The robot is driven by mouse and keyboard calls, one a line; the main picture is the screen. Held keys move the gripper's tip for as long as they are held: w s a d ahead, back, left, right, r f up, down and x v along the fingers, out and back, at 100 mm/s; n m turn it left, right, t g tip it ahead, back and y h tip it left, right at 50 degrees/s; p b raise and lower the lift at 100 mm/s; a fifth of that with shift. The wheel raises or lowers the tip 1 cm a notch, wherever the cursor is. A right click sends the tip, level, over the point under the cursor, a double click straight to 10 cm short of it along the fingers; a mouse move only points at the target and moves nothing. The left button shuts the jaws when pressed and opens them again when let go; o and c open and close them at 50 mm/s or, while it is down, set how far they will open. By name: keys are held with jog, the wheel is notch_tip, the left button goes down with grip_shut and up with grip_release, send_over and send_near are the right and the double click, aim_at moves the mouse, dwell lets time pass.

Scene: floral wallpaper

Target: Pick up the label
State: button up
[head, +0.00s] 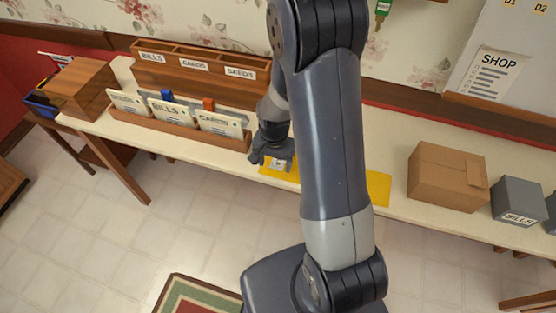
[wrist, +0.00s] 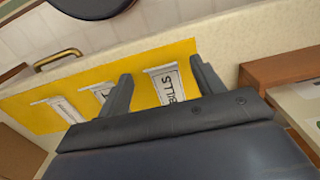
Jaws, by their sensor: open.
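A white label reading BILLS (wrist: 165,84) lies on the yellow mat (wrist: 130,62) in the wrist view. My gripper (wrist: 160,72) is open, with one finger on each side of this label in the picture and nothing held. Two more white labels, one in the middle (wrist: 103,91) and one at the left (wrist: 64,109), lie on the mat and are partly covered by my gripper. In the head view my gripper (head: 271,158) is low over the left end of the mat (head: 378,187), by a small white label (head: 278,164). My arm hides the mat's middle.
A wooden rack with cards marked BILLS and CARDS (head: 180,131) stands left of my gripper. Behind it is a wooden organizer (head: 205,80) with labelled compartments. A cardboard box (head: 447,177) and a grey box (head: 518,201) stand at right. A brass handle (wrist: 58,60) shows in the wrist view.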

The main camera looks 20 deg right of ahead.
jog(key=shift+f, duration=0.9)
jog(key=shift+c, duration=0.4)
jog(key=c, duration=1)
jog(key=shift+o, duration=0.2)
jog(key=shift+r, duration=0.15)
